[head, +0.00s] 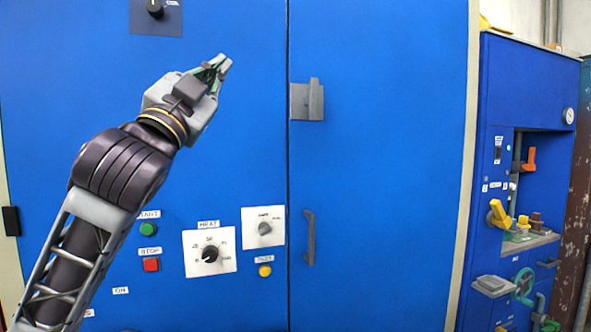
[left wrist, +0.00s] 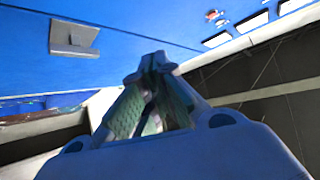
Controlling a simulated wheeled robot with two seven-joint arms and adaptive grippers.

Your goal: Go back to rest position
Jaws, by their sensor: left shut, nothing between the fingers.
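My left gripper (head: 218,66) is raised in front of the big blue cabinet (head: 385,200), up and left of the dark latch (head: 308,100) at the door seam. Its fingers are shut and hold nothing. The left wrist view shows the same fingertips (left wrist: 153,62) together, with the latch (left wrist: 74,38) off to the left and apart from them. My left arm reaches up from the lower left of the head view. My right gripper is not in either view.
The cabinet front bears a green button (head: 148,229), a red button (head: 151,264), a HEAT dial (head: 210,253), another knob (head: 264,228), a yellow button (head: 265,270) and a dark handle (head: 309,238). A blue machine with yellow levers (head: 499,213) stands at the right.

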